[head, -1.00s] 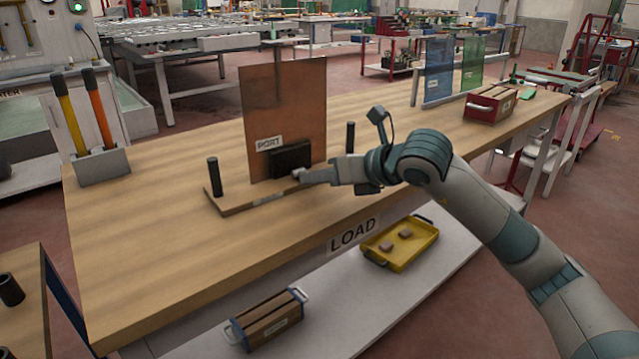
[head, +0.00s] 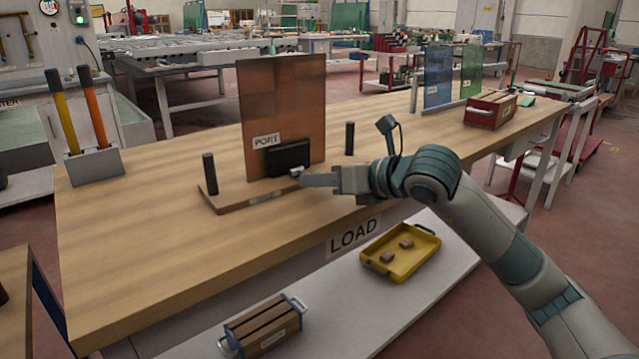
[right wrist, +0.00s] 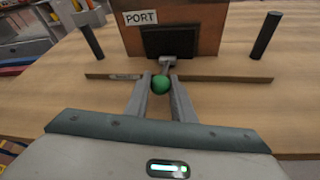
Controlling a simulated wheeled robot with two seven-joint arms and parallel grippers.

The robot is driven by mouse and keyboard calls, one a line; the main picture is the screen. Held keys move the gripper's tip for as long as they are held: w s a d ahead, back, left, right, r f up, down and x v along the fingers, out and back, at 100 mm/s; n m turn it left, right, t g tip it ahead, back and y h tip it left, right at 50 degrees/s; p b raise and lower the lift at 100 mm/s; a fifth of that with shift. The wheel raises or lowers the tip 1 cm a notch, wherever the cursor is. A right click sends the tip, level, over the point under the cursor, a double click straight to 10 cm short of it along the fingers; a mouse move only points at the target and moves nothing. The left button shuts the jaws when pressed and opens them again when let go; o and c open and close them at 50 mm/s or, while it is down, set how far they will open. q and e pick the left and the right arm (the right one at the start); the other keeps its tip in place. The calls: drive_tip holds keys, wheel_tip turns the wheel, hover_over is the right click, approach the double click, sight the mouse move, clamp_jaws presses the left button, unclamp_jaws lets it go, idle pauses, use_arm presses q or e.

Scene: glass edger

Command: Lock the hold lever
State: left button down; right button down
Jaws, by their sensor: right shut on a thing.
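The hold lever shows in the right wrist view as a green knob (right wrist: 160,84) on a short metal arm (right wrist: 168,62), in front of a black clamp block (right wrist: 168,42). The block also shows in the head view (head: 287,158), against the foot of an upright brown panel (head: 284,105) marked PORT. The panel stands on a wooden base (head: 240,196) with black posts at both ends. My right gripper (right wrist: 160,86) is shut on the knob, one finger on each side; in the head view (head: 305,176) it hides the knob. My left gripper is not in view.
The bench top (head: 140,240) is clear in front of the base. A holder with yellow and orange handles (head: 95,165) stands at the left. A red crate (head: 490,110) and coloured panes stand at the far right. A yellow tray (head: 398,262) is on the lower shelf.

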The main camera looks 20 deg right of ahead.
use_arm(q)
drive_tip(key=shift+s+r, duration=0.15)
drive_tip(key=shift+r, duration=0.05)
use_arm(e)
drive_tip(key=shift+f, duration=0.15)
drive_tip(key=c, duration=1.5)
unclamp_jaws()
drive_tip(key=shift+v, duration=8.75)
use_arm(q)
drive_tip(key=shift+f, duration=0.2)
